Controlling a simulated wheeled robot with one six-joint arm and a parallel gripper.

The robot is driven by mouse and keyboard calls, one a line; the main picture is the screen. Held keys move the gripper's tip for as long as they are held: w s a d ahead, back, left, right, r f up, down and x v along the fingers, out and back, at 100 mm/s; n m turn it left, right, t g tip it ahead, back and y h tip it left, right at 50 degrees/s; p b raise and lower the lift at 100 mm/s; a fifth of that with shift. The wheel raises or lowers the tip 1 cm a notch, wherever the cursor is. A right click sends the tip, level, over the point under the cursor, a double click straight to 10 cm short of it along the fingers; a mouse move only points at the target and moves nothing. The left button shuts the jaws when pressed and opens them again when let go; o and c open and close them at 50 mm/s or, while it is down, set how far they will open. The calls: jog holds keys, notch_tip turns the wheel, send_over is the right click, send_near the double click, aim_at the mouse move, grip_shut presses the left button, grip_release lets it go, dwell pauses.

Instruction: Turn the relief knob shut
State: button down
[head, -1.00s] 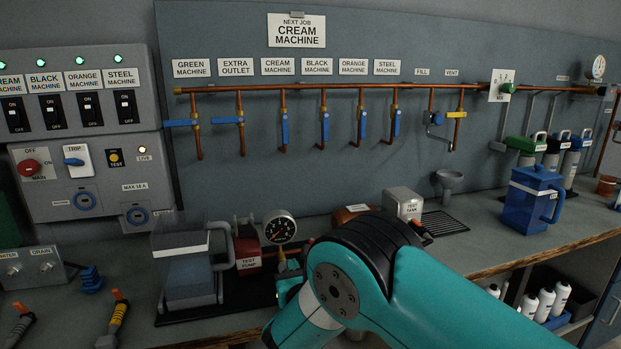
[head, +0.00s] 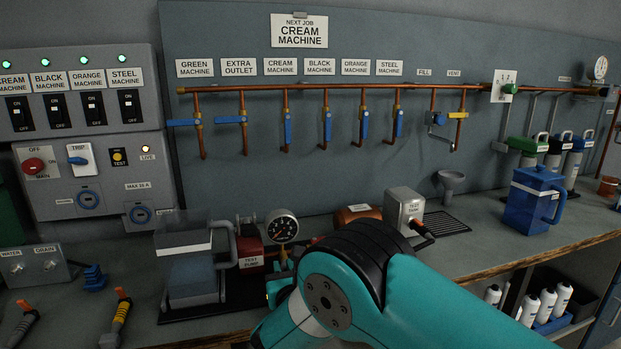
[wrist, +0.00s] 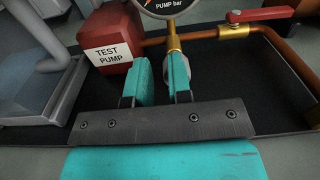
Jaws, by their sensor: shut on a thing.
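The red test pump (wrist: 112,45) stands on the dark tray, with its pressure gauge (wrist: 168,6) on a brass stem at the top of the wrist view. In the head view, the pump (head: 249,250) and the gauge (head: 281,227) are left of my arm. My gripper (wrist: 161,82) has its two teal fingers in front of the pump, below the gauge stem. A silvery rounded part, apparently the relief knob (wrist: 194,74), shows behind the right finger. My fingers are closed on it, mostly hiding it. Its turn position cannot be seen.
A red-handled valve (wrist: 262,15) on a copper pipe (wrist: 288,60) lies right of my gripper. A clear water tank (head: 190,270) stands left of the pump. A blue jug (head: 533,200) stands on the right counter.

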jog(key=shift+w+a+r, duration=0.25)
jog(key=shift+w+r, duration=0.05)
jog(key=shift+r, duration=0.35)
jog(key=shift+s+d+f, duration=0.1)
jog(key=shift+s+f, duration=0.3)
jog(key=shift+s, duration=0.2)
jog(key=b+v, duration=0.1)
jog(key=v, duration=0.2)
jog(key=shift+d+f+b, duration=0.15)
jog(key=shift+b, duration=0.25)
jog(key=shift+s+d, duration=0.2)
jog(key=shift+s, duration=0.45)
